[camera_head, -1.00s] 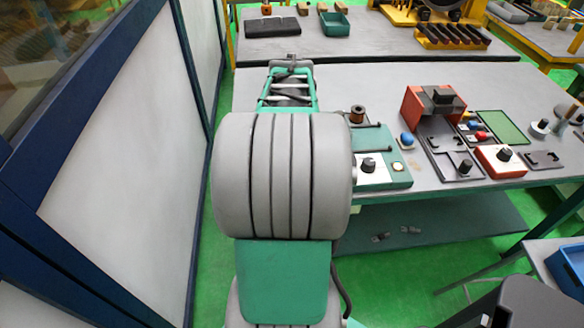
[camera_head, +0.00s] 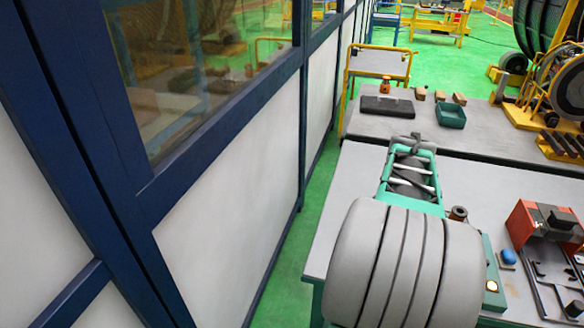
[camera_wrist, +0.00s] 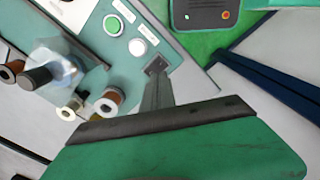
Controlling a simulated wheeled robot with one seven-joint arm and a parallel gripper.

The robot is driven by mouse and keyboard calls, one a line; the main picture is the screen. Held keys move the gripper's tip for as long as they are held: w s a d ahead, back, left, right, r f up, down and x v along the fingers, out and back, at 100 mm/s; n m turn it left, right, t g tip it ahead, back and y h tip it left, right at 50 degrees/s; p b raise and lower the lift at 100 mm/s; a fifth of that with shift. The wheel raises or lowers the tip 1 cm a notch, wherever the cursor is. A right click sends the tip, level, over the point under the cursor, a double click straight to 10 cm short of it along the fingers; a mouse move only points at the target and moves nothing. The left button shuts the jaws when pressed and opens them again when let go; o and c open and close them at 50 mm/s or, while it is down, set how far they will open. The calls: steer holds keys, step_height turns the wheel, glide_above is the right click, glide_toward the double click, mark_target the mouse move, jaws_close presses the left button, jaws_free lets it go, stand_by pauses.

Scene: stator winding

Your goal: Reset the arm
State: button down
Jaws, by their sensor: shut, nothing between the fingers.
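My gripper (camera_wrist: 156,72) shows in the wrist view as narrow grey fingers closed together, with nothing between them. Its green body and black bar fill the lower part of that view. The fingertips lie over the lower edge of a green panel (camera_wrist: 88,12) with a green and a white button; I cannot tell the height. In the head view my large grey arm link fills the lower right, and I cannot make out the fingers there. A green frame (camera_head: 412,172) with grey and white parts shows just beyond that link; I cannot tell what it belongs to.
A blue-framed wall (camera_head: 225,190) with a window stands on the left. Red fixture (camera_head: 545,225), blue knob (camera_head: 508,257) and copper spool (camera_head: 458,213) are right of my arm. Copper-coloured spools (camera_wrist: 108,100) are left of my fingers.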

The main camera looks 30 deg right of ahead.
steer(key=m, duration=0.3)
steer(key=shift+w+d+m, duration=0.25)
steer(key=shift+d+m, duration=0.05)
steer(key=shift+d, duration=0.05)
steer(key=a+f+m, duration=0.1)
steer(key=m, duration=0.1)
steer(key=s+f+m, duration=0.1)
steer(key=m, duration=0.1)
steer(key=s+a+f+m, duration=0.1)
steer(key=f, duration=0.1)
steer(key=shift+a+m, duration=0.35)
steer(key=shift+m, duration=0.05)
steer(key=w+a+r+n+t, duration=0.1)
steer(key=w+a+r+n, duration=0.1)
steer(key=a, duration=0.8)
steer(key=w+a+r+n+t, duration=0.1)
steer(key=w+a+n, duration=0.2)
steer(key=a, duration=0.6)
steer(key=w+a+r+n+t, duration=0.1)
steer(key=w+a+r+n, duration=0.1)
steer(key=a, duration=0.8)
steer(key=shift+w+a+r+n+t, duration=0.3)
steer(key=shift+w+r+n, duration=0.1)
steer(key=shift+w, duration=0.3)
